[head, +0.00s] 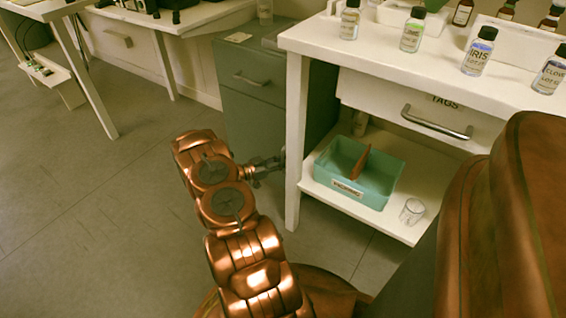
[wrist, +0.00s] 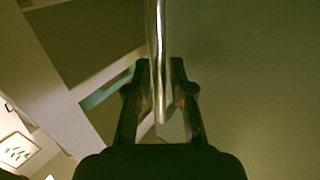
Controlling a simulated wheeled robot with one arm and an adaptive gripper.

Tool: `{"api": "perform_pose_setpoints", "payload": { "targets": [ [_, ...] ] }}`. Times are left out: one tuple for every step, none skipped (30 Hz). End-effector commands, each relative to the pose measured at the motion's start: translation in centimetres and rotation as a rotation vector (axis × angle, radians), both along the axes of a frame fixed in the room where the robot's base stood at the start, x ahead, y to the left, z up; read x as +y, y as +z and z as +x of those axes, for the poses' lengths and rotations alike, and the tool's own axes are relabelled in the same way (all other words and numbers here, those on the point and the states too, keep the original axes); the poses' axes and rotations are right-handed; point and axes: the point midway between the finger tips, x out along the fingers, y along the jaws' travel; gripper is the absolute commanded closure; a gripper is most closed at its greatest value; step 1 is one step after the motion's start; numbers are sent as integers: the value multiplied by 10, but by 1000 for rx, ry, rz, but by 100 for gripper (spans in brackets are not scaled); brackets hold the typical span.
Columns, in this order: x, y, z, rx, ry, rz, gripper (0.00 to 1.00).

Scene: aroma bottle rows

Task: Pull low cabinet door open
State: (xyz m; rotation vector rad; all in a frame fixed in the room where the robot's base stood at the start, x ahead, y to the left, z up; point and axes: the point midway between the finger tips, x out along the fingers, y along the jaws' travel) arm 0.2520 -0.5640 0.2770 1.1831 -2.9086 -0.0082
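The low grey-green cabinet (head: 253,97) stands left of the white table. Its upper drawer has a bar handle (head: 251,80). The door (head: 248,128) is below the drawer, partly hidden by my arm; I see no clear gap at its edge. My gripper (head: 266,166) is at the door's lower front, near the table leg. In the wrist view a shiny bar handle (wrist: 157,50) runs between the two fingers of my gripper (wrist: 159,72).
The table leg (head: 294,150) stands just right of my gripper. The lower shelf (head: 420,190) holds a teal bin (head: 333,189) and a clear glass (head: 412,211). Labelled bottles (head: 411,32) stand on the tabletop. The floor (head: 95,190) at left is clear.

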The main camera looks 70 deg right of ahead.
Motion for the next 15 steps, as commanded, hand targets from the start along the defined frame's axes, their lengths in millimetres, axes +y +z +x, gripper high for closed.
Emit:
{"api": "perform_pose_setpoints", "payload": {
  "targets": [
    [0,0,0,0,0,0,78],
    [0,0,0,0,0,0,78],
    [0,0,0,0,0,0,78],
    [0,0,0,0,0,0,78],
    [0,0,0,0,0,0,79],
    [0,0,0,0,0,0,83],
    [0,0,0,0,0,0,86],
    [0,0,0,0,1,0,89],
    [0,0,0,0,1,0,94],
    [0,0,0,0,1,0,97],
    [0,0,0,0,1,0,100],
    [0,0,0,0,1,0,100],
    [0,0,0,0,1,0,100],
    [0,0,0,0,1,0,100],
    [0,0,0,0,1,0,100]
  ]
}}
